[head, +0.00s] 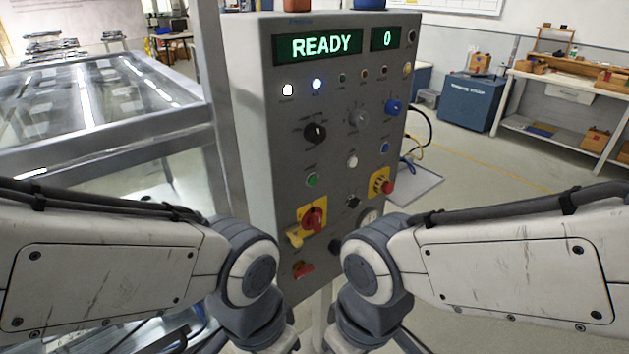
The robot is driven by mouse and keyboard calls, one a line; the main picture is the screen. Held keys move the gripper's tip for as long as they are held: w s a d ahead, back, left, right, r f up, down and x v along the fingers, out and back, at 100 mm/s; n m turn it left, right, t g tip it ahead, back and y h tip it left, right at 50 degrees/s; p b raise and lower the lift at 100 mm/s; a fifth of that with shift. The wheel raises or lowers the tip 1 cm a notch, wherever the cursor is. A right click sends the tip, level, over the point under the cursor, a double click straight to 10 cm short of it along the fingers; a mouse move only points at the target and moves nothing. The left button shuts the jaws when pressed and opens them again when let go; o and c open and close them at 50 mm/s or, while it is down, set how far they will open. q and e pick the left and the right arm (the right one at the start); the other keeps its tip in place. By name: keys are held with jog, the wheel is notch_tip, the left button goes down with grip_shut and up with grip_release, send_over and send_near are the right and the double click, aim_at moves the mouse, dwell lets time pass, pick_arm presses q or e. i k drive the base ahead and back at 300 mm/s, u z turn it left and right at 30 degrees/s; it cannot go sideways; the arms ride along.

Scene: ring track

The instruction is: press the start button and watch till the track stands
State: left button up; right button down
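A grey control cabinet (265,150) stands upright in front of me. Its large display (320,46) reads READY in green, and the smaller display (387,39) reads 0. A green button (312,180) sits on the left of the panel; its label is too small to read. A white button (352,161) is to its right. A white lamp (288,90) and a blue lamp (317,84) look lit. Both my arms reach in below the panel's middle, and their joints cover part of its lower area. Both grippers are out of view. Nothing of mine touches the green button.
A red rotary switch (312,219) on yellow and a red mushroom button (387,187) are low on the panel. A framed glass-topped enclosure (90,100) stands left; I cannot tell the track inside. A blue box (470,100) and workbench (560,90) are right, with clear floor before them.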

aim_at(313, 179)
jog(key=z, duration=1.55)
jog(key=k, duration=1)
jog(key=u, duration=1)
jog(key=i, duration=0.5)
